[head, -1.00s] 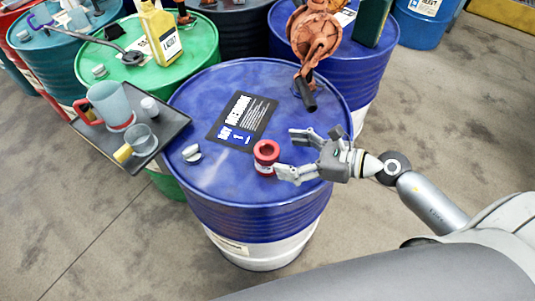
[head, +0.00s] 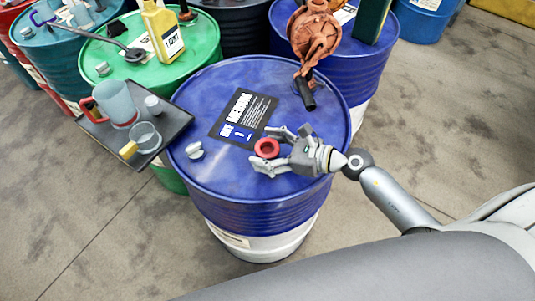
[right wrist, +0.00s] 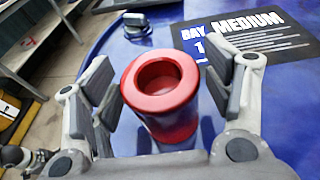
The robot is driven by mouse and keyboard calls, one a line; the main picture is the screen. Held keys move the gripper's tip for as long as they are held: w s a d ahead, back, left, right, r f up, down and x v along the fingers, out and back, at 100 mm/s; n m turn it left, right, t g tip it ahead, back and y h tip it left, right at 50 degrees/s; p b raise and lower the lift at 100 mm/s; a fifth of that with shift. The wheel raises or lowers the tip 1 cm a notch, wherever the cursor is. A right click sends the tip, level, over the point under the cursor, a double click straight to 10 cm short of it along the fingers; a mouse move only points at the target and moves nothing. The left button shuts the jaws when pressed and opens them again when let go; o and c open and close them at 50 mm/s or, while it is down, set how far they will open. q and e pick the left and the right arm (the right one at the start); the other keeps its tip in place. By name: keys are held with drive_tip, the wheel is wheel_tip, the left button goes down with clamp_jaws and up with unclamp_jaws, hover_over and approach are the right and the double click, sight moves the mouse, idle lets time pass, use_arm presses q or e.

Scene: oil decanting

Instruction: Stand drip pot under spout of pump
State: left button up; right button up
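The drip pot, a small red pot with a wide rim (head: 267,148), stands upright on the blue drum (head: 225,185), near its label sheet. It also shows in the right wrist view (right wrist: 165,90). My right gripper (head: 270,151) is open, with one finger on each side of the pot; in the right wrist view (right wrist: 160,100) small gaps seem to show between finger pads and pot. The rust-orange pump (head: 314,36) is at the drum's far side, its black spout (head: 306,94) pointing down over the drum top, with clear space between spout and pot. My left gripper is not in view.
A dark tray (head: 172,124) with a red-handled jug (head: 116,104), a yellow-handled cup (head: 146,136) and a small white-capped item overlaps the drum's left edge. A grey cap (head: 195,150) lies on the drum. A green drum (head: 205,45) with a yellow bottle stands behind left.

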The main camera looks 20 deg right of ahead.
drive_tip(key=c, duration=0.9)
drive_tip(key=shift+r, duration=0.1)
drive_tip(key=shift+c, duration=0.8)
